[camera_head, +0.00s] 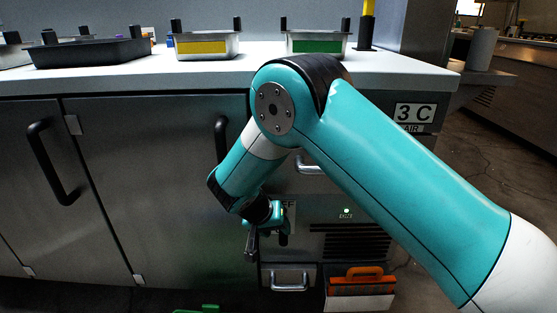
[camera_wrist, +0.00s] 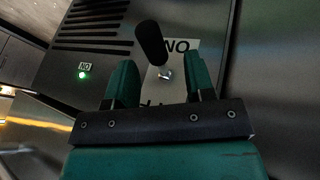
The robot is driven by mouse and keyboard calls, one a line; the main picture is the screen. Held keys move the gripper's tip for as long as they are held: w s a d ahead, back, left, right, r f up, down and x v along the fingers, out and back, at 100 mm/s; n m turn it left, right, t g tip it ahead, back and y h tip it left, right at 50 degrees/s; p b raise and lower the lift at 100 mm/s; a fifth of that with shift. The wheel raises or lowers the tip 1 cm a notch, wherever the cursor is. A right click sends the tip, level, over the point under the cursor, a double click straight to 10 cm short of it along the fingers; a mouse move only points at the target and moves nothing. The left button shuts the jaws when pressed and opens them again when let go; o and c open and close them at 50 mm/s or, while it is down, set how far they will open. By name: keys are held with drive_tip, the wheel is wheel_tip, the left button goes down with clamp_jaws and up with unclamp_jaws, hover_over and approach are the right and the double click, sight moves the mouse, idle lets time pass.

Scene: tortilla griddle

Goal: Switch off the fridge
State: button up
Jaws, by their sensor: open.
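The fridge (camera_head: 160,170) is the steel unit under the counter. Its switch is a lever with a black handle (camera_wrist: 150,43) and a metal base (camera_wrist: 165,73) on a white label plate (camera_wrist: 186,48). The wrist view is upside down, so the plate's "ON" reads as "NO". The handle leans toward that ON end; the opposite lettering is mostly hidden. A green light (camera_wrist: 83,75) is lit beside the switch and shows in the head view (camera_head: 346,211). My gripper (camera_wrist: 161,78) is open and empty, its fingers on either side of the lever base in the picture. Contact cannot be told.
A vent grille (camera_head: 345,243) and a drawer handle (camera_head: 290,280) are near the switch. An orange object (camera_head: 362,272) sits low to the right. Black door handles (camera_head: 52,163) stick out at left. Metal trays (camera_head: 205,45) stand on the counter above. Floor is free at right.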

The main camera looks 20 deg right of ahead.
drive_tip(key=p+v, duration=0.4)
drive_tip(key=v, duration=0.9)
drive_tip(key=s+d+r+n+y+p, duration=0.1)
drive_tip(key=s+r+n+y+p, duration=0.1)
drive_tip(key=s+r, duration=0.2)
drive_tip(key=s+d+r+n+g+y+p, duration=0.1)
drive_tip(key=s+r, duration=0.4)
drive_tip(key=r, duration=0.6)
drive_tip(key=shift+d+n+y+p, duration=0.7)
drive_tip(key=shift+n+y, duration=0.2)
drive_tip(key=shift+n, duration=0.2)
drive_tip(key=shift+r, duration=0.2)
